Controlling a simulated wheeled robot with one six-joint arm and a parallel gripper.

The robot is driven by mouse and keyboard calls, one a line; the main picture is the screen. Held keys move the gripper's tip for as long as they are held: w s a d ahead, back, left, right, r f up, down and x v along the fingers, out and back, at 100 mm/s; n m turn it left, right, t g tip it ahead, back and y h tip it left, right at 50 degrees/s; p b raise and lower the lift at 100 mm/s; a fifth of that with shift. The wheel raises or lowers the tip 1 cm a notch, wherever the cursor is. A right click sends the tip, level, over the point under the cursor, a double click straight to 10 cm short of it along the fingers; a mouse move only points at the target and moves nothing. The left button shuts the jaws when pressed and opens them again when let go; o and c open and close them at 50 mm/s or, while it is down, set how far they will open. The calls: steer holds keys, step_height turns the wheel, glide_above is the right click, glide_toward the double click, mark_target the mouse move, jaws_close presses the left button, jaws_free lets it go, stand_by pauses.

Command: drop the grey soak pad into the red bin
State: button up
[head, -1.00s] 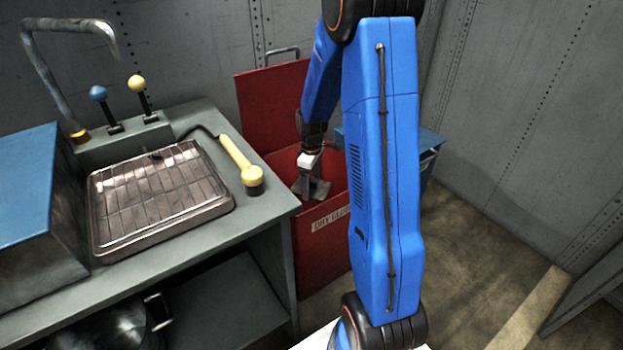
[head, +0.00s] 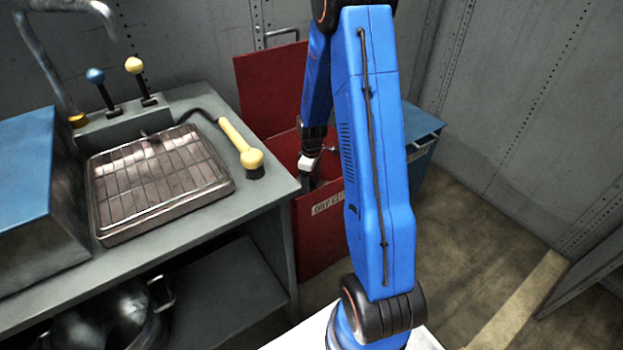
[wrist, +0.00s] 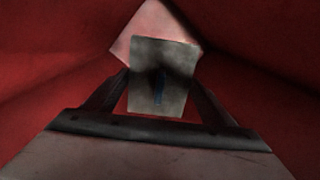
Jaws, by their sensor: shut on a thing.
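The red bin (head: 318,236) stands right of the bench with its lid (head: 268,92) raised and a pale label on its front. My gripper (head: 306,178) reaches down inside the bin's opening, and its fingertips are partly hidden by the front wall. In the wrist view, the grey soak pad (wrist: 150,62) is between the fingers, with a small blue mark on its face. The gripper is shut on the pad. Red bin walls surround it in that view. The pad is hardly visible in the head view.
The grey bench (head: 215,215) left of the bin carries a metal rack tray (head: 158,180), a yellow-handled tool (head: 236,138) and two levers. A blue cabinet (head: 420,130) stands behind my arm on the right. Floor at the right is open.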

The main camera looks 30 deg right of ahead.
steer(key=shift+f, duration=14)
steer(key=shift+f, duration=2.5)
steer(key=o, duration=1.2)
step_height(320, 180, up, 17)
steer(key=shift+r, duration=0.2)
